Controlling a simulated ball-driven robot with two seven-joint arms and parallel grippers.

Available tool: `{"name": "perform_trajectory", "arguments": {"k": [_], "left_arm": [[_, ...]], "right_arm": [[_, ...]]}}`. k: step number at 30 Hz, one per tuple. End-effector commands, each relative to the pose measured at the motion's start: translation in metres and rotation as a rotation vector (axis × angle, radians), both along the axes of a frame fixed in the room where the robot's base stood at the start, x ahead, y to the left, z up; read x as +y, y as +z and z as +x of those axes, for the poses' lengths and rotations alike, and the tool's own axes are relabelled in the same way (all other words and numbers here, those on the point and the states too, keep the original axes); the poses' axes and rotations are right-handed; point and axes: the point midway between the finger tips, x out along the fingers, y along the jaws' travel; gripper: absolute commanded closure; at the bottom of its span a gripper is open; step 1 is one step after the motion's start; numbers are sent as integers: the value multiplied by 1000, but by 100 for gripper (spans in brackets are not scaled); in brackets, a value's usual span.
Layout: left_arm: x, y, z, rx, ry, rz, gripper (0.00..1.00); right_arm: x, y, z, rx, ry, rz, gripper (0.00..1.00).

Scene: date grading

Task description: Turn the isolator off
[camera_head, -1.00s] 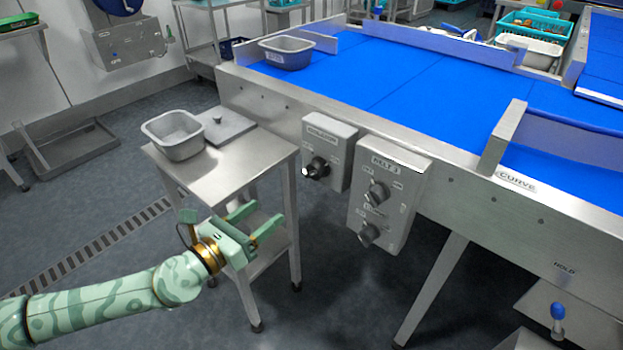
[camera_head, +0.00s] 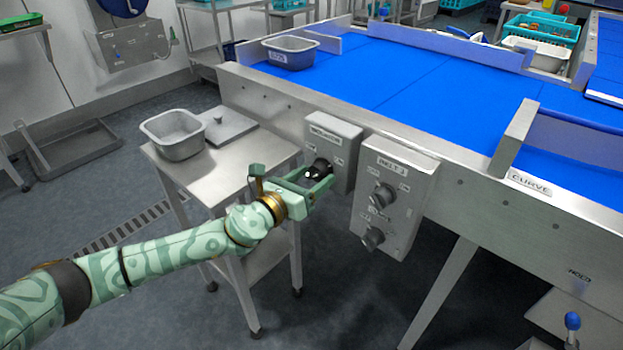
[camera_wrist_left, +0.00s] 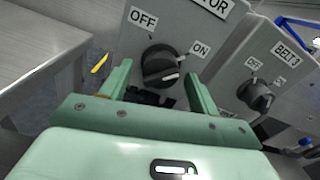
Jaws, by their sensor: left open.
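The isolator (camera_head: 336,131) is a grey box on the side of the conveyor, with a black rotary knob (camera_head: 318,169). In the left wrist view the knob (camera_wrist_left: 160,66) sits between OFF on the left and ON on the right. Its white mark points right, toward the ON label (camera_wrist_left: 201,50). My left gripper (camera_head: 311,181) is open, its fingers directed at the knob. In the left wrist view the open fingers (camera_wrist_left: 158,85) lie either side of the knob's lower part; I cannot tell if they touch it. My right gripper is not in view.
The BELT 3 box (camera_head: 394,195), with two knobs, is mounted just right of the isolator. A steel side table (camera_head: 225,165) stands left of it, bearing a grey tub (camera_head: 175,134) and a flat lid (camera_head: 229,126). The blue belt (camera_head: 420,85) runs above.

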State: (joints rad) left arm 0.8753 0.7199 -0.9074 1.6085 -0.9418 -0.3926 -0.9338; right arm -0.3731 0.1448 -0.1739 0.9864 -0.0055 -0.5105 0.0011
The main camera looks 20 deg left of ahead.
Motion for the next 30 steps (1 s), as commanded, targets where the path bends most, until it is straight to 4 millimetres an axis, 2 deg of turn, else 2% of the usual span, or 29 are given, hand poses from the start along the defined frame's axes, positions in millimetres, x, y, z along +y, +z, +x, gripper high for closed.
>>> {"name": "perform_trajectory", "arguments": {"k": [3, 6, 8, 20, 30], "left_arm": [[0, 0, 0, 0, 0, 0, 42], [0, 0, 0, 0, 0, 0, 70], [0, 0, 0, 0, 0, 0, 84], [0, 0, -1, 18, 1, -52, 84], [-1, 1, -1, 102, 1, -283, 84]], "right_arm": [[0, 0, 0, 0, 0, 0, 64], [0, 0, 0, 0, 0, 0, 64], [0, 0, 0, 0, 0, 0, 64], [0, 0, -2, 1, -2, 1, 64], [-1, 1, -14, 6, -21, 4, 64]]}}
